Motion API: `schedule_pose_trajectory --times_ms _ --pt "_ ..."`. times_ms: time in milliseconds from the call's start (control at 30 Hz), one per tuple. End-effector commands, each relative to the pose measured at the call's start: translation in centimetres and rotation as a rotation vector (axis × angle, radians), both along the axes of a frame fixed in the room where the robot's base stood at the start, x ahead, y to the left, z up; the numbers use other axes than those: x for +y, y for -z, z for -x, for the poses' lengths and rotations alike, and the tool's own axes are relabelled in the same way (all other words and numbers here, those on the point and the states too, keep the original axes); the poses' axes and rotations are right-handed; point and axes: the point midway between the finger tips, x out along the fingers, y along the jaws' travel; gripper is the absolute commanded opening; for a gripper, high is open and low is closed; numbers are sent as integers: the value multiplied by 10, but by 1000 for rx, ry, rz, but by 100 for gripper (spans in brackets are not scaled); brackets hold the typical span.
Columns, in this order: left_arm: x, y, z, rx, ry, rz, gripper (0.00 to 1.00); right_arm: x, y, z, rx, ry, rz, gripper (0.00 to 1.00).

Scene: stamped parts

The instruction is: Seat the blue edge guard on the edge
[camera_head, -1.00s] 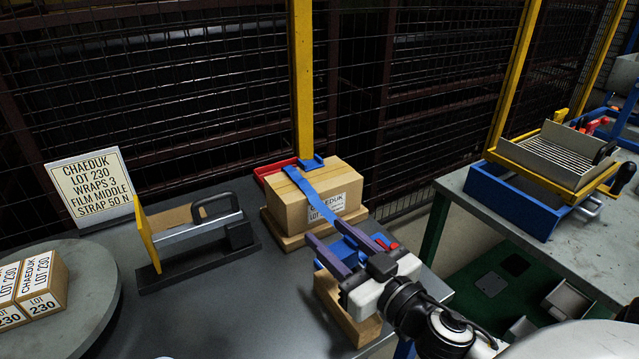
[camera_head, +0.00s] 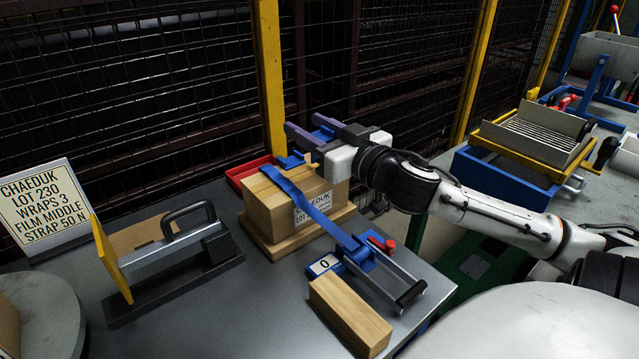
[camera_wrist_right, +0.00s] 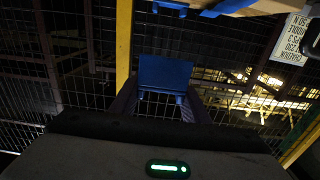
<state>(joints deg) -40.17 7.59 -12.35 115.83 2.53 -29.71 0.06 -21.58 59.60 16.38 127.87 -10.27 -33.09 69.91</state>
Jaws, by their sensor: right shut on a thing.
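My right gripper (camera_head: 304,124) is shut on a blue edge guard (camera_head: 325,133), held beyond the box's right back side, above the box top. The right wrist view shows the guard (camera_wrist_right: 164,74) as a flat blue plate between the two dark fingers. The cardboard box (camera_head: 270,208) stands on a wooden board with a blue strap (camera_head: 305,194) over its top. The held guard appears apart from the box. Another blue piece (camera_head: 291,160) is at the box's back edge by the strap's far end. My left gripper is out of view.
A blue tensioner (camera_head: 366,257) with red knob and dark handle holds the strap's near end. A wooden block (camera_head: 350,314) lies in front. A red tray (camera_head: 246,172) sits behind the box. A black-handled sealer (camera_head: 170,255) stands left. Wire mesh fencing rises behind.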

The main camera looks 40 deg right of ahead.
Motion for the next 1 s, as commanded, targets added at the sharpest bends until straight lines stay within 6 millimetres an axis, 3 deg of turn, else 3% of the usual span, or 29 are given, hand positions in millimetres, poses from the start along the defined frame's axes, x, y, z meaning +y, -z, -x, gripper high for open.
schedule_pose_trajectory --times_ms 200,367,600,1000 --pt "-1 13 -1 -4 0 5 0 0 40 0 3 2 -1 20" --pt "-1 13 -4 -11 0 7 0 0 54 0 2 0 -1 20" --pt "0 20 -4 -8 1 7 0 0 89 0 2 2 -5 20" --pt "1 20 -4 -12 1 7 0 1 96 0 1 -1 -1 20"
